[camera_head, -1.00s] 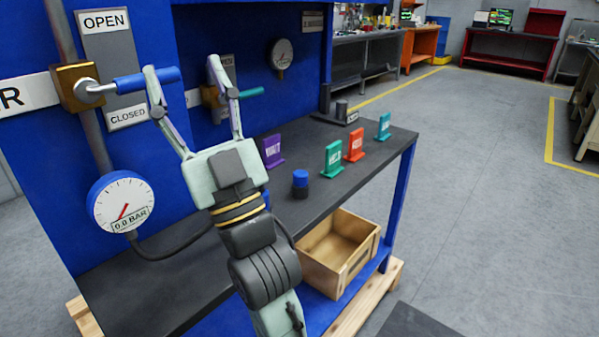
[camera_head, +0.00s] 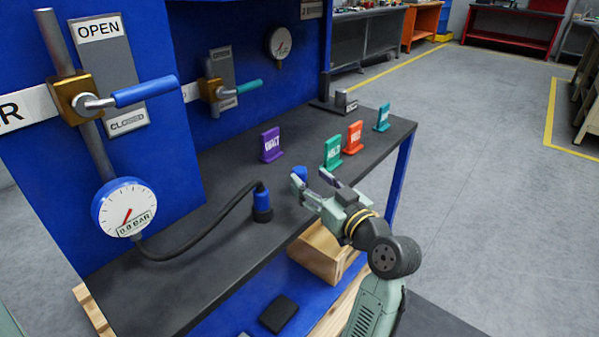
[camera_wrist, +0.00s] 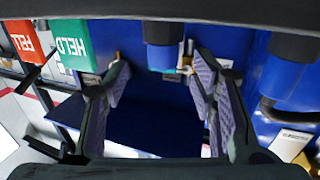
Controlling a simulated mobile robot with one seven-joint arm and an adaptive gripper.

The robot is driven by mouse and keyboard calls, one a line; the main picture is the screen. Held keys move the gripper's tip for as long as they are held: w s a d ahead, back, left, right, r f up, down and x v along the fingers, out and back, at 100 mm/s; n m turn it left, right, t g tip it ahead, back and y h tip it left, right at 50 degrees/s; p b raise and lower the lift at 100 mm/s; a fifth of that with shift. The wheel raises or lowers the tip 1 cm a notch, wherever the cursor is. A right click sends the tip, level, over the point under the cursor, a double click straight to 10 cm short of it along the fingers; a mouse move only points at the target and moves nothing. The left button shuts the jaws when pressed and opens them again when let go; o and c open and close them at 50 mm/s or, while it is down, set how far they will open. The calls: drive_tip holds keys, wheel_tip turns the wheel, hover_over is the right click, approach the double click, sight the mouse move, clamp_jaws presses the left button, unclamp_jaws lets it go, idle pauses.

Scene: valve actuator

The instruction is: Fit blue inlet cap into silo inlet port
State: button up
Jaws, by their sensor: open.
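The blue cap (camera_head: 299,171) is a short blue cylinder near the front edge of the dark bench; my gripper partly hides it in the head view. In the wrist view the blue cap (camera_wrist: 162,56), with a dark base, shows between the spread fingers, and they do not touch it. My gripper (camera_head: 312,180) is open and empty, close to the cap on its front side; its two fingers show in the wrist view (camera_wrist: 160,82). I cannot identify the silo inlet port in these views.
A hose connector (camera_head: 262,198) with a blue body stands to the left, its black hose running to the gauge (camera_head: 124,208). Purple (camera_head: 271,145), green (camera_head: 333,152), orange (camera_head: 353,138) and teal (camera_head: 383,118) tags stand behind. A wooden crate (camera_head: 318,252) sits below.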

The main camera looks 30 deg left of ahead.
sight(303, 173)
drive_tip(key=x, duration=0.1)
drive_tip(key=p+x, duration=0.1)
drive_tip(key=x, duration=0.1)
drive_tip(key=p+x, duration=0.1)
drive_tip(key=shift+a+r, duration=0.3)
drive_tip(key=shift+a, duration=0.05)
drive_tip(key=shift+w+a+f, duration=0.15)
drive_tip(key=shift+a, duration=0.15)
clamp_jaws()
